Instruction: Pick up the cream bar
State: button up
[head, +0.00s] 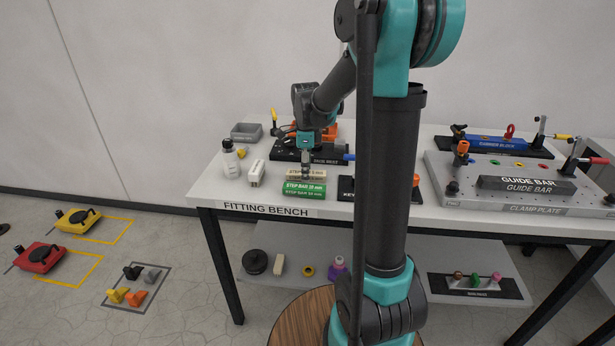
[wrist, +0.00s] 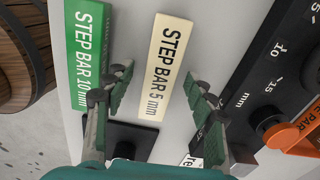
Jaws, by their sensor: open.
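The cream bar (head: 299,173), a flat bar lettered "STEP BAR 5 mm", lies on the fitting bench just behind the green bar (head: 303,190). In the wrist view the cream bar (wrist: 168,65) runs lengthwise up the middle, with the green step bar (wrist: 90,45) to its left and a gap between them. My gripper (head: 305,172) is above the cream bar in the head view, pointing down. In the wrist view my gripper (wrist: 158,88) is open and empty, one finger over each side of the cream bar. Whether the fingertips are down at its level I cannot tell.
A black fixture with a millimetre scale (wrist: 262,75) and an orange part (wrist: 300,132) stands close to the right of the bar. A white block (head: 256,172), a white bottle (head: 230,158) and a grey bin (head: 246,131) stand left on the bench (head: 222,192).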

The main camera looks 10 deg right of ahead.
jog(key=shift+f, duration=0.2)
dwell(0.3)
grip_shut()
jog(key=shift+r, duration=0.1)
